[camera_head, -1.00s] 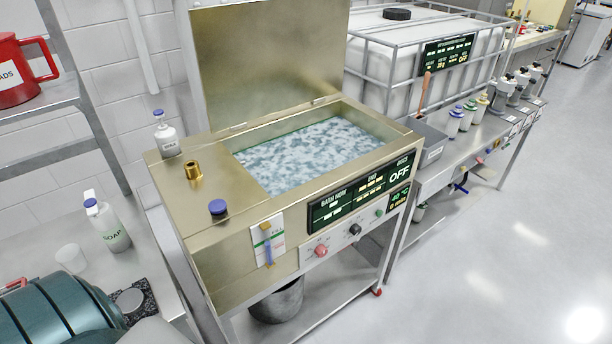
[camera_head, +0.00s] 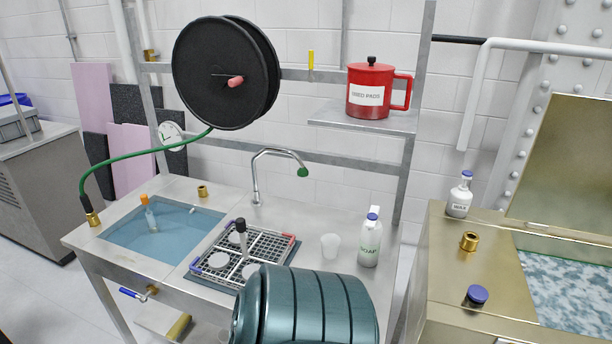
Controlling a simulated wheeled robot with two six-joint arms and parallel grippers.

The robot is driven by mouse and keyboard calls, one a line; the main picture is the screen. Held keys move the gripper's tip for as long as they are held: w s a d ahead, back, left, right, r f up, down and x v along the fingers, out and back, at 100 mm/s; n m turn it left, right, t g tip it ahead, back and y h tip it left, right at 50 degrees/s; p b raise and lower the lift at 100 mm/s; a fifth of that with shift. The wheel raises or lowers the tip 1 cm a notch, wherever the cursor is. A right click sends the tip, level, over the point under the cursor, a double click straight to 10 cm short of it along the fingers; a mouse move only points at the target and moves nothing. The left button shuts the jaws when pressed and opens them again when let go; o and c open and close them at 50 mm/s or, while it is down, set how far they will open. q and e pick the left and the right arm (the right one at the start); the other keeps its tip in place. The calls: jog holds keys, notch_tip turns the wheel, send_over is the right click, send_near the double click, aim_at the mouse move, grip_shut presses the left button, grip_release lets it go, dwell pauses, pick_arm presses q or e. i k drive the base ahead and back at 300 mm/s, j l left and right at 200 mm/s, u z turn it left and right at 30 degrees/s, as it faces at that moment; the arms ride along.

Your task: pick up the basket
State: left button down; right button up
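The basket (camera_head: 205,262) is a low wire-grid rack with red and blue edging. It sits on the metal sink bench, to the right of the water basin. Several pale round discs lie in it, and an upright grey post with a black top (camera_head: 241,227) stands in its middle. A dark green ribbed drum (camera_head: 310,305) in front hides part of its lower right side. Neither of my grippers is in view.
A basin of blue water (camera_head: 165,240) holds an orange-capped bottle. A green-tipped faucet (camera_head: 302,171) rises behind the basket. A white cup (camera_head: 330,246) and a soap bottle (camera_head: 370,240) stand to the right. A black hose reel (camera_head: 225,75) hangs above.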

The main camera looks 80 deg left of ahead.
aim_at(240, 224)
jog(key=u, duration=3.1)
